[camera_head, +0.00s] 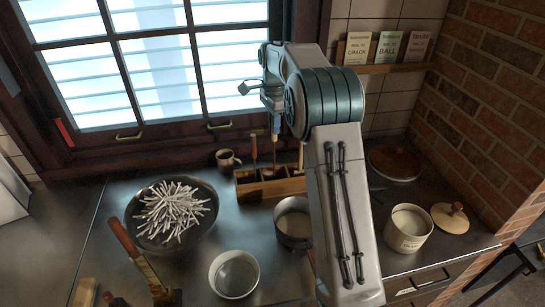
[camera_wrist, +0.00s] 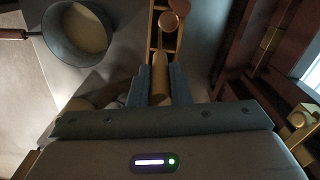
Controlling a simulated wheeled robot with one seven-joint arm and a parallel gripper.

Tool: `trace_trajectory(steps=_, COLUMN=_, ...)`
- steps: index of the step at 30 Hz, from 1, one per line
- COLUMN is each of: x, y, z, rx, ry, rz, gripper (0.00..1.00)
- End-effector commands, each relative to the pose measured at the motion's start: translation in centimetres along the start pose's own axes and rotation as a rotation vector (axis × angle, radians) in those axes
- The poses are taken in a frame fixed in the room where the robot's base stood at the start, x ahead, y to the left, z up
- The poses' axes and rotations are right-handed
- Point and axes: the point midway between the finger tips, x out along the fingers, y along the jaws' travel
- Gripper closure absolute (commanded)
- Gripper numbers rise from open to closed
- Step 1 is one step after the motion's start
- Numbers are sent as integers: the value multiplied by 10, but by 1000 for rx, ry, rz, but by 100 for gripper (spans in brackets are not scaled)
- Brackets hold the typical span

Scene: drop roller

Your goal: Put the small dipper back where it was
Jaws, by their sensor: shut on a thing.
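My gripper (camera_head: 272,108) is up in front of the window, above the wooden rack (camera_head: 282,188). It is shut on the wooden handle of a thin utensil, which I take to be the small dipper (camera_head: 275,124), hanging roughly upright. In the wrist view my gripper (camera_wrist: 161,88) has a finger on each side of the dipper's handle (camera_wrist: 160,70). A round copper-coloured end (camera_wrist: 168,21) shows beyond the handle, over or near the rack (camera_wrist: 153,38). The dipper's lower end is hard to make out in the head view. Other handled utensils (camera_head: 253,148) stand in the rack.
A saucepan (camera_head: 293,242) stands in front of the rack, partly behind my arm. A wide bowl of white sticks (camera_head: 170,245) is left, a white bowl (camera_head: 234,291) nearer. A mug (camera_head: 228,158) stands behind. A pot (camera_head: 408,245) and its lid (camera_head: 449,220) are right.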

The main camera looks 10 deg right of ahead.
Motion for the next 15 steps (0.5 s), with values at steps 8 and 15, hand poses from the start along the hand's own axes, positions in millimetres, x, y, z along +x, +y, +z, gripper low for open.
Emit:
trace_trajectory(steps=8, x=36, y=3, z=-10, rx=16, ry=-1, rz=2, gripper=100)
trace_trajectory(steps=15, x=66, y=2, z=-7, rx=10, ry=-1, rz=1, gripper=100)
